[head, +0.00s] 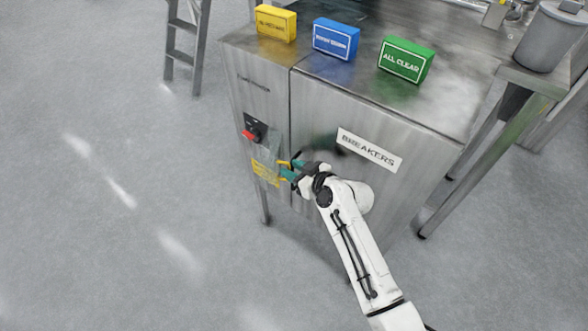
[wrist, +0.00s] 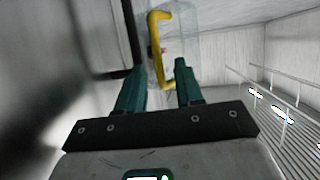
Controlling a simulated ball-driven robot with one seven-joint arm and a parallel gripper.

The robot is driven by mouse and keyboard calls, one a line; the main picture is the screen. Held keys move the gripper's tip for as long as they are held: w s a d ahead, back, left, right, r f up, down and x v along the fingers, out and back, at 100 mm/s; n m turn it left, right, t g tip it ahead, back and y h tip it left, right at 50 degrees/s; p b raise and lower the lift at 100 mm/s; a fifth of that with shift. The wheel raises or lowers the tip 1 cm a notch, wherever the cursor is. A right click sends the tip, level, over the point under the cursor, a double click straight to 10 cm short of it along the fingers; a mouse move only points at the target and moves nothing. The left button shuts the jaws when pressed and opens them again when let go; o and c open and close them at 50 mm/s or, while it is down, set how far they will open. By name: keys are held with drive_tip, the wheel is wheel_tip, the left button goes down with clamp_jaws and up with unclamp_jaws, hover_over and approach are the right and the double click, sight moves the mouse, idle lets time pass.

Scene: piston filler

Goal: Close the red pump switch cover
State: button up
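A black switch with a red part (head: 249,134) sits on the front of the steel cabinet in the head view. A clear cover (head: 273,144) with yellow on its lower part (head: 264,172) stands just below and to the right of the switch. My gripper (head: 288,170) has teal fingers and is beside the yellow part. In the wrist view the fingers (wrist: 159,82) are apart, and the lower end of a yellow handle (wrist: 155,42) on the clear cover (wrist: 182,35) shows between or just beyond them. Contact cannot be told.
The cabinet front carries a BREAKERS label (head: 369,150). A yellow block (head: 276,23), a blue block (head: 336,39) and a green ALL CLEAR block (head: 405,60) stand on its top. A ladder (head: 183,45) stands at the back left. The floor to the left is clear.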

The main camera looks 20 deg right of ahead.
clamp_jaws()
idle(1.4)
